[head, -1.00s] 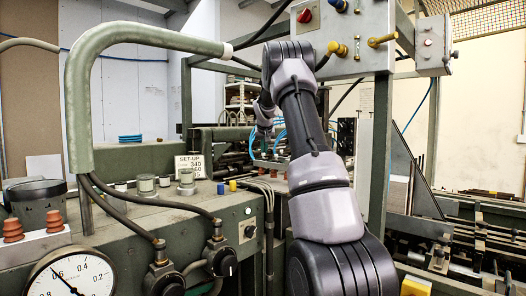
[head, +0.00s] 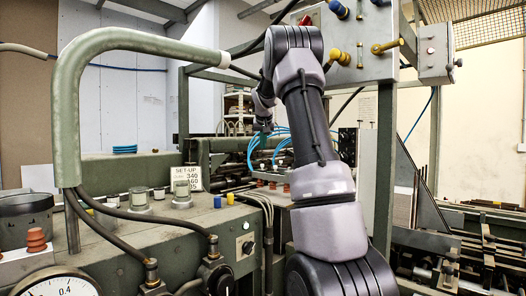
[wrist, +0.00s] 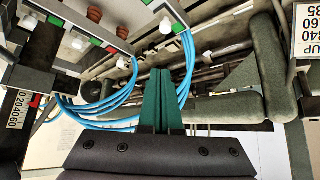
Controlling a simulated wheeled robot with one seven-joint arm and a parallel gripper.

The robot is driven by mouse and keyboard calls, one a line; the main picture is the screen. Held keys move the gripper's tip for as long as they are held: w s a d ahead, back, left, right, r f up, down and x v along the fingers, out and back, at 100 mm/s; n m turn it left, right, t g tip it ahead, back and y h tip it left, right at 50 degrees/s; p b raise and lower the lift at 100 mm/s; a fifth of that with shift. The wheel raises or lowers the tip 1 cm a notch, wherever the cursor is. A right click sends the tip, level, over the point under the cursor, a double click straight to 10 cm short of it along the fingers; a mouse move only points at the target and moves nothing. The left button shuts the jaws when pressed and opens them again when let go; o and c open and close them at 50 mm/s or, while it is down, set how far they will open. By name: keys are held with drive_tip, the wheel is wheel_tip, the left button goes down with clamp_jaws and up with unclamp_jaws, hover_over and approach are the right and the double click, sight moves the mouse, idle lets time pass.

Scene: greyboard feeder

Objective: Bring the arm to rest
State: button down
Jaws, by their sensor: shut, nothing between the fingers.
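My arm rises from the lower right of the head view and bends at an elbow near the top. Its far end hangs down towards the machine, and my gripper (head: 263,125) is small there, its fingers hard to make out. In the wrist view my gripper (wrist: 163,75) shows two green fingers lying side by side, shut with nothing held. Blue hoses (wrist: 188,60) pass close to the fingers in the picture; I cannot tell whether they touch.
A green bent pipe (head: 130,40) arches over the console at left, with a gauge (head: 58,284) and a set-up card (head: 187,180) below. A control box (head: 365,45) with coloured knobs hangs close to my elbow. Metal rails (head: 470,240) lie at right.

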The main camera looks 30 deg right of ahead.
drive_tip(key=shift+s+r, duration=0.15)
idle(0.4)
drive_tip(key=s+a+r+y, duration=0.2)
drive_tip(key=s+a, duration=0.6)
drive_tip(key=s, duration=0.2)
drive_tip(key=s+a+r+y, duration=0.1)
drive_tip(key=s+a, duration=0.7)
drive_tip(key=s, duration=0.3)
drive_tip(key=s+a+f, duration=0.2)
drive_tip(key=s+a, duration=0.1)
drive_tip(key=s, duration=0.4)
drive_tip(key=s+a+f+y, duration=0.1)
drive_tip(key=s+a+f, duration=0.2)
drive_tip(key=s, duration=0.4)
drive_tip(key=s+a+f+y, duration=0.1)
drive_tip(key=s+a+f, duration=0.2)
drive_tip(key=s, duration=0.4)
drive_tip(key=shift+s+a+f+n, duration=0.3)
drive_tip(key=shift+a+n, duration=0.1)
drive_tip(key=shift+a, duration=0.15)
